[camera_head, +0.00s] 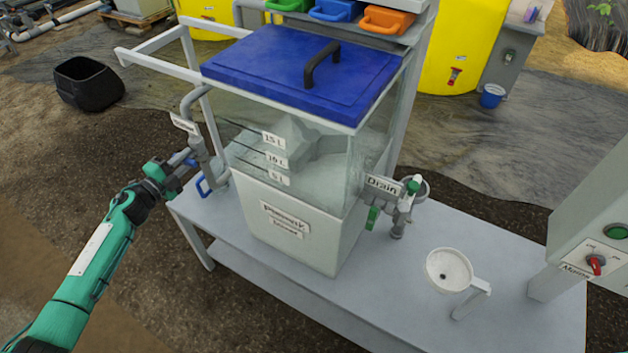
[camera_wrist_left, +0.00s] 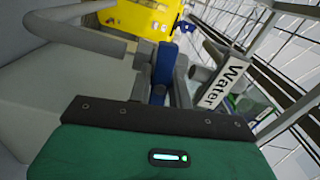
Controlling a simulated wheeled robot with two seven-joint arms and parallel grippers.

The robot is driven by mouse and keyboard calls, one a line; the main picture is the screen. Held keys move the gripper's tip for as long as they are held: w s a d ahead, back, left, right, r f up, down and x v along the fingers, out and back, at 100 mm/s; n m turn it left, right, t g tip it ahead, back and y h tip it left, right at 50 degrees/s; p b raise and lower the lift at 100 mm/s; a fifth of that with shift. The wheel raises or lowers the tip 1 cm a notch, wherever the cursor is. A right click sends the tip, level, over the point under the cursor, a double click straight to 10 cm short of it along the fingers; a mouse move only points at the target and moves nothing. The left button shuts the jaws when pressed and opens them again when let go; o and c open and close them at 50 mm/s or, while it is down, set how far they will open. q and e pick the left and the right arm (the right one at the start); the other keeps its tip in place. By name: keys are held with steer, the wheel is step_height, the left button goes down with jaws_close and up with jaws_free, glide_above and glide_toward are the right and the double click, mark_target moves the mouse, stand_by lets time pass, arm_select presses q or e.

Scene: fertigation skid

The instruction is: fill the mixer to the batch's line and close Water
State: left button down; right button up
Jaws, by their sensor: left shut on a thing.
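The mixer (camera_head: 290,225) is a clear-walled tank with a white lower part and a blue lid (camera_head: 290,65); it stands on a grey bench. Its wall carries lines labelled 15 L, 10 L and 5 L (camera_head: 278,178). I cannot clearly tell the liquid level. My left gripper (camera_head: 182,168) is at the Water valve on the mixer's left side, shut on its blue handle (camera_wrist_left: 165,62). The Water label (camera_wrist_left: 222,82) shows beside it in the left wrist view. The Drain valve (camera_head: 408,190) with a green handle is on the mixer's right. My right gripper is not in view.
A control box (camera_head: 600,225) with a green button and red Mains switch is at far right. Green, blue and orange scoops (camera_head: 387,20) sit on a shelf behind. A black bucket (camera_head: 88,83) lies back left.

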arm_select(q)
steer(key=n+p, duration=0.2)
steer(key=n, duration=0.1)
steer(key=shift+r, duration=0.35)
steer(key=n+p, duration=0.5)
steer(key=n, duration=0.1)
steer(key=shift+n, duration=0.4)
steer(key=n, duration=0.1)
steer(key=n+p, duration=0.1)
steer(key=n, duration=0.1)
steer(key=shift+f, duration=0.35)
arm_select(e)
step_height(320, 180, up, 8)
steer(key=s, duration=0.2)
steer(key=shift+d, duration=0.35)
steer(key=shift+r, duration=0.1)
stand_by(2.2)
